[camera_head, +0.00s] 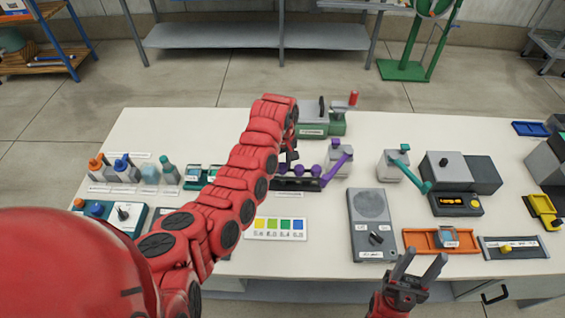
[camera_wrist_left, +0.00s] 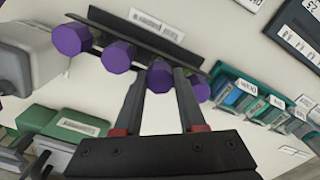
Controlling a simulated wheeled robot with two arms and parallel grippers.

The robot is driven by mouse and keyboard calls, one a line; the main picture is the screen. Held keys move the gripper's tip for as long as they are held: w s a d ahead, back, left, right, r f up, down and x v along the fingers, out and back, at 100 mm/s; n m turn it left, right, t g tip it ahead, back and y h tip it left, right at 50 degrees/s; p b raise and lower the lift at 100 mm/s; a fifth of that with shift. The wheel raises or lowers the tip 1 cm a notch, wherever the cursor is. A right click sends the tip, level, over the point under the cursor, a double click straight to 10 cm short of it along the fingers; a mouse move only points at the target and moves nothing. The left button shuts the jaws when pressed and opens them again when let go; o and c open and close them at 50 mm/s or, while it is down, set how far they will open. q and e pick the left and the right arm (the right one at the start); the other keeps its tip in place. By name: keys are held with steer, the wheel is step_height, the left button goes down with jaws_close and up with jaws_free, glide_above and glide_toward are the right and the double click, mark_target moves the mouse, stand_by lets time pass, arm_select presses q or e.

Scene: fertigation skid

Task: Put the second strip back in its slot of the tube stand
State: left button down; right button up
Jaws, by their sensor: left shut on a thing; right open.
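The tube stand is a dark rack (camera_head: 296,184) near the middle of the table, with a row of purple round caps (camera_head: 301,170) along it. In the left wrist view the dark stand (camera_wrist_left: 140,36) carries a white label, and several purple caps line its edge. My left gripper (camera_wrist_left: 163,72) is shut on one purple-capped tube (camera_wrist_left: 160,78), whose cap shows between the fingertips at the row. Whether its lower end sits in a slot is hidden. My right gripper (camera_head: 422,262) is open and empty at the table's front edge.
A colour chart (camera_head: 279,229) lies in front of the stand, and a grey device with a dial (camera_head: 371,226) stands to its right. A purple-handled press (camera_head: 339,160) is close beside the stand. Teal trays (camera_head: 196,174) lie to its left; a green-based machine (camera_head: 320,118) is behind.

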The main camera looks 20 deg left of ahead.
arm_select(q)
steer(key=shift+f, duration=0.15)
steer(key=shift+c, duration=2)
jaws_free()
steer(key=shift+r+p, duration=0.45)
steer(key=shift+r, duration=0.9)
steer(key=shift+r+p, duration=0.35)
steer(key=shift+r, duration=1.85)
